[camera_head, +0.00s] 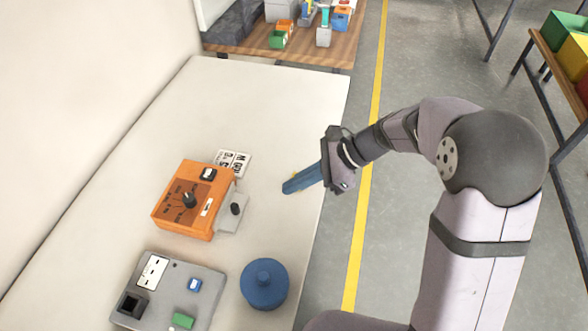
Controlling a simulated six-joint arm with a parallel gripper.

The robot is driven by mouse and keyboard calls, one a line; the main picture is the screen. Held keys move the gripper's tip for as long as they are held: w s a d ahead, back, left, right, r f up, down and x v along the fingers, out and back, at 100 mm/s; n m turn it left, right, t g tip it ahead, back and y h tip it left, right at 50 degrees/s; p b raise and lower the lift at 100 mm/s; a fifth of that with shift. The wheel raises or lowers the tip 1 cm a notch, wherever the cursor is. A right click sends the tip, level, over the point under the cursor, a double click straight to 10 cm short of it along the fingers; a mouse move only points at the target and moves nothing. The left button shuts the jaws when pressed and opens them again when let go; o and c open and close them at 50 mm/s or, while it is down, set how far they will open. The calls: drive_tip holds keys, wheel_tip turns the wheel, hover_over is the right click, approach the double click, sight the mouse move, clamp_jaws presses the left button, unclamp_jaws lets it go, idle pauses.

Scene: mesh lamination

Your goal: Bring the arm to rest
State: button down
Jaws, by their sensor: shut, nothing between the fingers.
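My gripper (289,187) is near the right edge of the white table (160,115). Its blue fingers are together and point left, with nothing seen between them. It appears to hang over the table, to the right of the orange box (168,212). My arm reaches in from the right side of the view and bends down toward the gripper.
The orange box has a black knob and a grey side part (232,216). A printed card (234,160) lies behind it. A blue round lidded container (264,288) and a grey panel (205,288) are in front. The table's far left is clear.

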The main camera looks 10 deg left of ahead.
drive_tip(key=d+f+n+h, duration=0.1)
drive_tip(key=f+n, duration=0.1)
drive_tip(key=d+f+n, duration=0.1)
drive_tip(key=d+n, duration=0.1)
drive_tip(key=n, duration=0.1)
drive_tip(key=shift+s+d+f+n+h, duration=0.15)
drive_tip(key=shift+f+n+h, duration=0.15)
drive_tip(key=shift+f+h, duration=0.1)
drive_tip(key=s+d+f+n+h, duration=0.55)
drive_tip(key=s+d+n, duration=0.25)
drive_tip(key=d, duration=0.4)
drive_tip(key=s+d+r+t+h, duration=0.1)
drive_tip(key=s+d+r, duration=0.1)
drive_tip(key=d, duration=0.3)
drive_tip(key=s+d+r+n+t, duration=0.1)
drive_tip(key=d+r, duration=0.2)
drive_tip(key=d, duration=0.3)
drive_tip(key=shift+s+h, duration=0.35)
drive_tip(key=shift+s, duration=0.05)
